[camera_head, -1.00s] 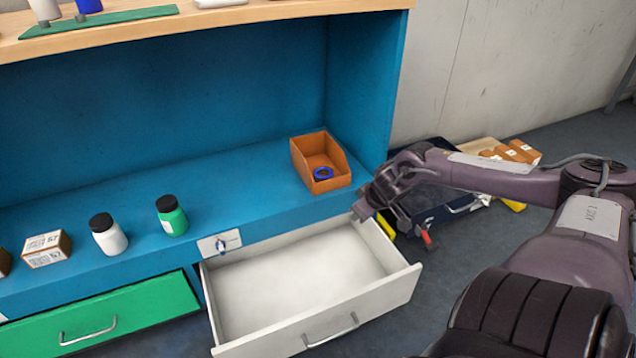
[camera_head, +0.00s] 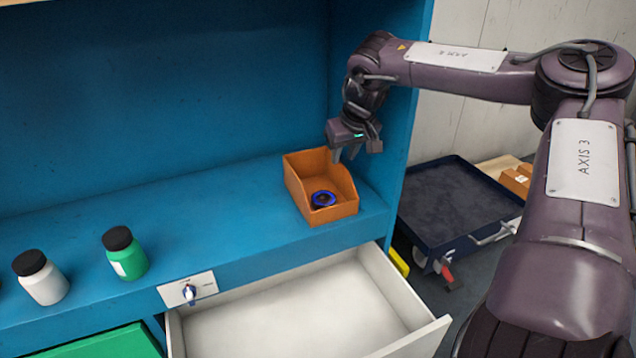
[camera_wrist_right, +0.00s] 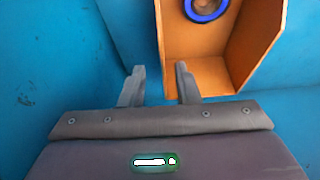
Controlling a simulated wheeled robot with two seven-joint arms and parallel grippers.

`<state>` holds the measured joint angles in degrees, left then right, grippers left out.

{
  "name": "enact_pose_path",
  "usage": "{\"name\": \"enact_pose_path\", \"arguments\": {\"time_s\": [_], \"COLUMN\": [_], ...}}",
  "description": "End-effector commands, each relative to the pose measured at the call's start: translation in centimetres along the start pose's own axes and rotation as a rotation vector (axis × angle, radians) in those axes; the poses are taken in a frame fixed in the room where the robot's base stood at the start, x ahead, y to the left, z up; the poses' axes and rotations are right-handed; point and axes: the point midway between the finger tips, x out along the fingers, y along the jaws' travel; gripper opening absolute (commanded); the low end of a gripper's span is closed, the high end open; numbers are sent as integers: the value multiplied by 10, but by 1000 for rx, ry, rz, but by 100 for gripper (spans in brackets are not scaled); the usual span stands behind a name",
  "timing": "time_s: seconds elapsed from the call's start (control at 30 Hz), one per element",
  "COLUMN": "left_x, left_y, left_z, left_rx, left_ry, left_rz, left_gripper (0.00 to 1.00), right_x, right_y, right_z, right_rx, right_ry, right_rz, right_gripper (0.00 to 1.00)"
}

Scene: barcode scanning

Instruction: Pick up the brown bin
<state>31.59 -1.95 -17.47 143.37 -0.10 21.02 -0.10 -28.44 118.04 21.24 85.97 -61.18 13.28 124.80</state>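The brown bin (camera_head: 297,189) stands upright on the blue shelf (camera_head: 220,215), with a blue ring-shaped item (camera_head: 323,199) inside it. In the right wrist view the bin (camera_wrist_right: 205,78) fills the upper right and also holds the blue ring (camera_wrist_right: 205,8). My right gripper (camera_head: 345,156) points down above the bin's back right edge. In the right wrist view its fingers (camera_wrist_right: 158,75) are apart with nothing held between them. The left finger is over the blue surface and the right finger is close to the bin's near wall; I cannot tell if they touch. My left gripper is out of view.
A white drawer (camera_head: 290,318) is open below the shelf. A green bottle (camera_head: 125,255) and a white bottle (camera_head: 40,278) stand on the shelf at left. The cabinet's right wall (camera_head: 385,80) is beside my right arm. A dark cart (camera_head: 455,200) stands on the floor at right.

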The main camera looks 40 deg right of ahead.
Motion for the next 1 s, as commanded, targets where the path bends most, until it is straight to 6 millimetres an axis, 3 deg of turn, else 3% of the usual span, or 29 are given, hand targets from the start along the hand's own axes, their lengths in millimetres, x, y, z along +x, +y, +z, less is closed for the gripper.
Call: {"name": "enact_pose_path", "arguments": {"time_s": [0.1, 0.3, 0.63, 0.9, 1.0], "left_x": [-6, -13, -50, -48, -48], "left_y": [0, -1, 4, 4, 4], "left_z": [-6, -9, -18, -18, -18], "left_rx": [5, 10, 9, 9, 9], "left_ry": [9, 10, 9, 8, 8], "left_rz": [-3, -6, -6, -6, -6], "left_gripper": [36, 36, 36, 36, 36], "right_x": [17, 32, 75, 76, 76], "right_y": [0, 0, -2, -3, -3], "right_z": [2, 3, 7, 4, 4], "right_rx": [0, -1, -1, -1, -1], "right_ry": [-3, -1, -2, 0, 0], "right_rz": [2, 2, 3, 1, 1], "right_gripper": [29, 29, 29, 29, 17]}}
